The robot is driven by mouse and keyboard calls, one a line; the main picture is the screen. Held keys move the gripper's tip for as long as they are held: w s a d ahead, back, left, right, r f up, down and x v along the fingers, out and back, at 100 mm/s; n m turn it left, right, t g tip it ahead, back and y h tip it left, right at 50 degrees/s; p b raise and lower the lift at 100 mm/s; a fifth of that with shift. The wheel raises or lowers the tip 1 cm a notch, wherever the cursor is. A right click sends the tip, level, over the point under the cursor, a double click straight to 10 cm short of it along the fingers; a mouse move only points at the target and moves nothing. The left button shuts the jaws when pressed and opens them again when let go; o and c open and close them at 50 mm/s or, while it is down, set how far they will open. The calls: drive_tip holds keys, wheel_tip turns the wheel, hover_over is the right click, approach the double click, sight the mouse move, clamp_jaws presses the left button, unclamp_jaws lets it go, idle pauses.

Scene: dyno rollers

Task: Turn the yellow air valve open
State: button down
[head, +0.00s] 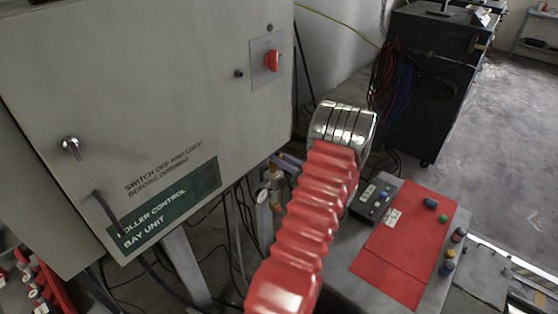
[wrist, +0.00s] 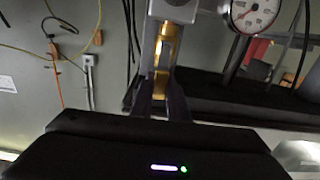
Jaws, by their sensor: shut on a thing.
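In the wrist view, the fingers of my gripper (wrist: 160,97) point up the picture, one on each side of a narrow yellow part, which I take as the yellow air valve (wrist: 168,52). My gripper is shut on it. The valve is upright below a grey metal fitting (wrist: 174,10). Its lower part is partly hidden between the fingers, so I cannot tell its exact turn. In the head view my red sleeved arm covers the gripper. The air fitting with its small gauge (head: 262,195) shows just left of the arm.
A round white gauge (wrist: 254,12) is close right of the valve. A grey control cabinet (head: 160,95) stands left in the head view. A console with a red panel (head: 405,245) stands right. Cables hang behind. Open floor (head: 505,120) lies at the far right.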

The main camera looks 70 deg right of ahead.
drive_tip(key=shift+a+f, duration=0.2)
drive_tip(key=shift+f, duration=0.15)
drive_tip(key=c, duration=2)
unclamp_jaws()
drive_tip(key=o, duration=0.3)
drive_tip(key=shift+d+r, duration=0.1)
drive_tip(key=shift+r, duration=0.15)
drive_tip(key=v, duration=1.3)
drive_tip(key=shift+s, duration=0.35)
